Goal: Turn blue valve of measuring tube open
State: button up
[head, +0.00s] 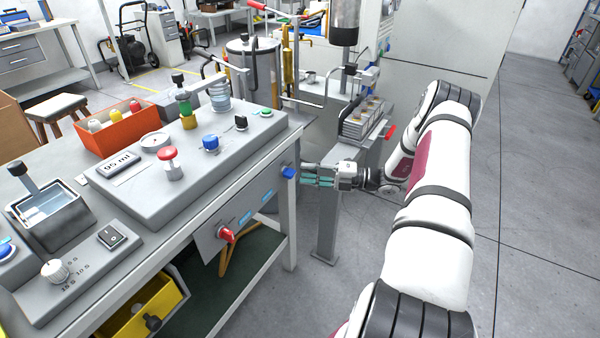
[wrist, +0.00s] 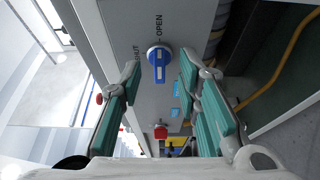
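The blue valve (head: 288,172) sits on the upright side panel of the grey bench, near its right corner. In the wrist view the blue valve (wrist: 159,65) has its long grip upright in the picture, beside printed OPEN and SHUT labels. My gripper (head: 306,176) points at the valve from the right in the head view. In the wrist view my gripper (wrist: 159,72) is open, with one teal-padded finger on each side of the valve. Gaps show between the fingers and the valve, and I see no contact. I cannot tell which tube is the measuring tube.
A red valve (head: 226,235) is on the same panel, left of the blue one; it also shows in the wrist view (wrist: 160,132). A grey console (head: 130,205) with knobs lies on the bench top. Open floor (head: 545,240) is at right.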

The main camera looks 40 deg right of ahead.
jog(key=v, duration=0.8)
jog(key=shift+s+d, duration=0.15)
jog(key=shift+d, duration=0.1)
